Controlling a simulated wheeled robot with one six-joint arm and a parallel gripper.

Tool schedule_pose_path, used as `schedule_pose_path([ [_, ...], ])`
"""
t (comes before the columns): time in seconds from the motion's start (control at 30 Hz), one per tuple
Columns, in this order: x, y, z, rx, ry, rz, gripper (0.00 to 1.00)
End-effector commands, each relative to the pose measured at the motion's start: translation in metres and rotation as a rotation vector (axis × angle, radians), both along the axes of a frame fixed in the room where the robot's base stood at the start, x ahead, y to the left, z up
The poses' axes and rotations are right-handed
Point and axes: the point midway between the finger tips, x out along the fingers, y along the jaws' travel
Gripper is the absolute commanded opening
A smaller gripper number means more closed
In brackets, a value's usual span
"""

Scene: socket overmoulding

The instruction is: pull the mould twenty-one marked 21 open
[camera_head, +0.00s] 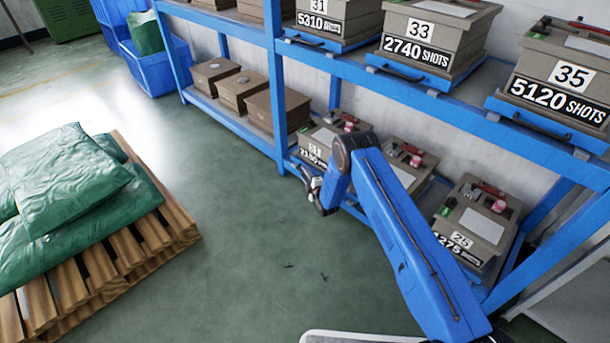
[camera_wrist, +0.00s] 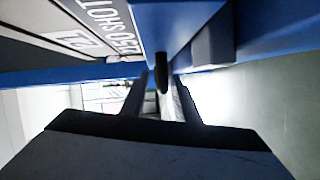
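Mould twenty-one (camera_head: 333,131) stands on the bottom level of the blue rack. In the head view my arm partly covers its label. In the wrist view its front plate (camera_wrist: 75,27) shows sideways at upper left, with a number that reads like 21. A dark handle bar (camera_wrist: 162,78) sticks out from its blue tray (camera_wrist: 172,20). My gripper (camera_wrist: 165,88) is at this handle with its two dark fingers apart, one on each side of the bar. A gap seems to show beside the bar. In the head view my gripper (camera_head: 318,196) is low before the tray.
Mould 25 (camera_head: 475,222) and another mould (camera_head: 409,165) stand to the right on the same level. Moulds 31, 33 and 35 (camera_head: 560,80) are on the shelf above. A pallet (camera_head: 150,235) with green sacks is at left.

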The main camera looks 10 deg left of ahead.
Motion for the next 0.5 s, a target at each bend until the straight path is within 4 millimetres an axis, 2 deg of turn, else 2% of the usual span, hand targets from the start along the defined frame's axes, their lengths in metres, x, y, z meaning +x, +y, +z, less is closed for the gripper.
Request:
schedule_pose_path([
  [0.23,0.0004,0.0001,-0.0002,0.0,0.0,0.0,0.28],
  [0.33,0.0004,0.0001,-0.0001,0.0,0.0,0.0,0.04],
  [0.37,0.0003,0.0001,-0.0002,0.0,0.0,0.0,0.0],
  [0.5,0.0003,0.0001,-0.0002,0.0,0.0,0.0,0.0],
])
